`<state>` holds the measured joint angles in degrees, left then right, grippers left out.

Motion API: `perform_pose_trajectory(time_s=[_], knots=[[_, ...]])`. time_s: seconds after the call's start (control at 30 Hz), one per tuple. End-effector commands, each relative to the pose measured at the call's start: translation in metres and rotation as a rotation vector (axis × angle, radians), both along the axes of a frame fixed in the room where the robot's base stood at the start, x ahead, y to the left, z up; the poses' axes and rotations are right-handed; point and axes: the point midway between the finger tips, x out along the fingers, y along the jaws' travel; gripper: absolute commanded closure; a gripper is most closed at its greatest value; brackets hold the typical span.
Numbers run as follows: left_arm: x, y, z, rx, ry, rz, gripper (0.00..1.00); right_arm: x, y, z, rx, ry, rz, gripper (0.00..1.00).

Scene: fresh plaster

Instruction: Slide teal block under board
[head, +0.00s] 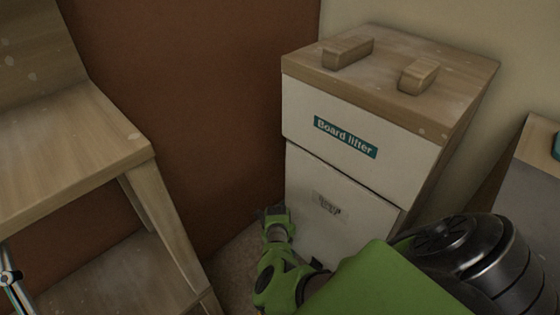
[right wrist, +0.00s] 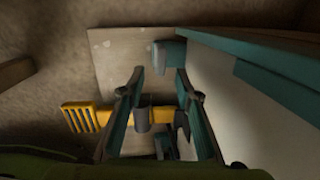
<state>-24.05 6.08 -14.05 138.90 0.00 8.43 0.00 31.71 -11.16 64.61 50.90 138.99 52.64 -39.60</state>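In the right wrist view, a teal block (right wrist: 168,53) sits at the far end of a pale wooden board (right wrist: 107,45), beside a white panel. My right gripper (right wrist: 158,72) is open, its two dark teal fingers apart with the teal block just past the tips. Nothing is visibly pinched. A yellow slotted piece (right wrist: 78,118) passes behind the fingers, partly hidden. In the head view, my right gripper (head: 275,213) is low at the left edge of a white-fronted cabinet labelled "Board lifter" (head: 300,105). The block is not visible there.
The cabinet's wooden top carries two wooden blocks (head: 348,51). A wooden stepped piece (head: 60,145) stands at left, with a reddish-brown wall (head: 200,110) behind. Another wood-edged unit (head: 540,140) is at right. A narrow strip of floor (head: 232,262) shows near my gripper.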

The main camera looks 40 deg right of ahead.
Motion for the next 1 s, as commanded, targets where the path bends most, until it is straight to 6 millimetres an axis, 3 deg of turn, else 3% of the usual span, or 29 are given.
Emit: perform_pose_trajectory(time_s=[0.33, 1.0], knots=[[0.0, 0.0, 0.0, 0.0, 0.0, 0.0, 1.0, -0.002, 0.005, 0.026, 0.001, -0.001, 0.0, 0.69], [0.0, 0.0, 0.0, 0.0, 0.0, 0.0, 1.0, -0.004, 0.009, 0.028, 0.007, 0.002, 0.002, 0.69]])
